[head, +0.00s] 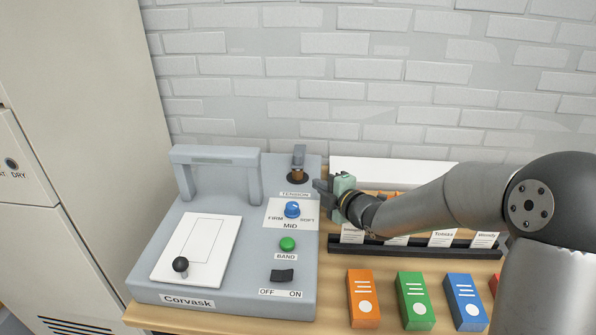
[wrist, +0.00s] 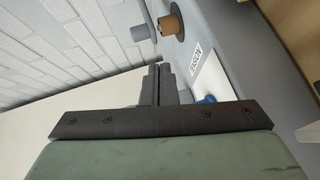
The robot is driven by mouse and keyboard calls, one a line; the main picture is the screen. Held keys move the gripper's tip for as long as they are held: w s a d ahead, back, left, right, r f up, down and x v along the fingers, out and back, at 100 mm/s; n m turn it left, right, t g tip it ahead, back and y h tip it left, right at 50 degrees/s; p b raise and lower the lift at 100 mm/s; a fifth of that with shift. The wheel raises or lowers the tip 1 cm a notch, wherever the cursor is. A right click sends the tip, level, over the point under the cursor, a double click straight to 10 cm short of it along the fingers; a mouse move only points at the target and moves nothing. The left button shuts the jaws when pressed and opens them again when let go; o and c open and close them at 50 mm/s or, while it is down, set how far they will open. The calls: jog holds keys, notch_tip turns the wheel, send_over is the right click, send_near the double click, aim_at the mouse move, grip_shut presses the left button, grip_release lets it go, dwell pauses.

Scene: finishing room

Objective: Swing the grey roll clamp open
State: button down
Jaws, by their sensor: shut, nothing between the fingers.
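The grey machine marked Corvask (head: 222,283) stands on the bench.
A grey arch (head: 216,156) stands at the machine's back left. A blue knob (head: 292,209), green button (head: 288,243) and black switch (head: 282,275) line its right side. A labelled rack (head: 420,247) and coloured boxes (head: 415,300) lie to the right. A brick wall is behind.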

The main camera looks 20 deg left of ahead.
jog(key=a+n+y, duration=0.2)
jog(key=a, duration=0.1)
jog(key=shift+s+a+y+b, duration=0.1)
jog(key=shift+y+b, duration=0.2)
jog(key=shift+s+a+r+n+g+y, duration=0.1)
jog(key=shift+a+r+n+g+y, duration=0.25)
jog(key=shift+n, duration=0.35)
jog(key=p+x, duration=0.2)
jog(key=x, duration=0.8)
jog(key=shift+a+r, duration=0.1)
jog(key=shift+a, duration=0.05)
jog(key=w+d, duration=0.1)
jog(key=d+p, duration=0.1)
jog(key=shift+w+d, duration=0.3)
jog(key=shift+w, duration=0.1)
jog(key=shift+w+d, duration=0.35)
jog(key=shift+d, duration=0.1)
jog(key=shift+d, duration=0.15)
